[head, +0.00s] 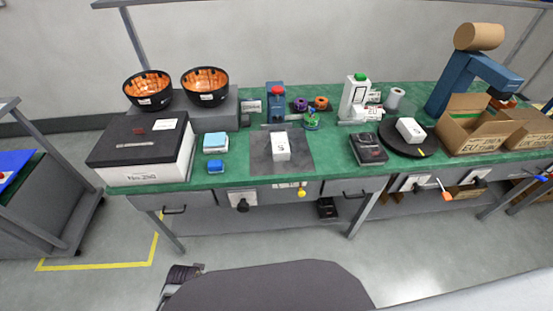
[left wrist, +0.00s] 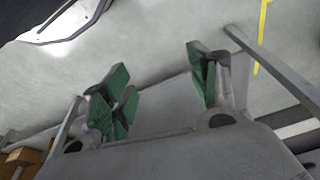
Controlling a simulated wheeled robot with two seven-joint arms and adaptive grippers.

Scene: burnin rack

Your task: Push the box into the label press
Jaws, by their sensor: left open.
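A small white box (head: 281,147) marked with a dark letter stands on a dark grey mat (head: 262,163) on the green table. Behind the mat stands a blue device with a red top (head: 276,100). To its right stands a white device with a green top (head: 354,97), with labels beside it. I cannot tell for sure which is the label press. My left gripper (left wrist: 158,88) is open and empty in the left wrist view, its green-padded fingers apart over grey floor, away from the box. My right gripper is not in view.
Another white box (head: 410,130) lies on a black round plate (head: 394,144). A black device (head: 368,148) stands between plate and mat. A large black-lidded box (head: 145,173), two bowls (head: 148,101) and an open carton (head: 470,137) flank the work area. Green table shows around the mat.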

